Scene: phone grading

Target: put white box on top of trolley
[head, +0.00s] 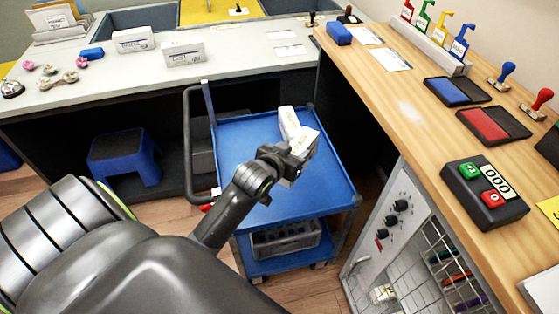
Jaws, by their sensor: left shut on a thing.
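A blue trolley (238,140) stands in the gap between the two desks, its flat top tray in view. My left gripper (294,160) is over the right half of that tray, shut on a white box (305,141) with faint lettering. Another white box-like shape (288,121) shows just behind the held one, over the tray; whether the two touch is unclear. The gripper hides part of the held box and its underside, so I cannot tell whether it rests on the tray. My right gripper is out of view.
Two white boxes (184,53) (133,40) lie on the left desk. The trolley's lower shelf holds a grey crate (285,240). The right wooden desk carries stamps, ink pads and a counter (484,193). A blue stool (124,157) stands at left. The tray's left part is clear.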

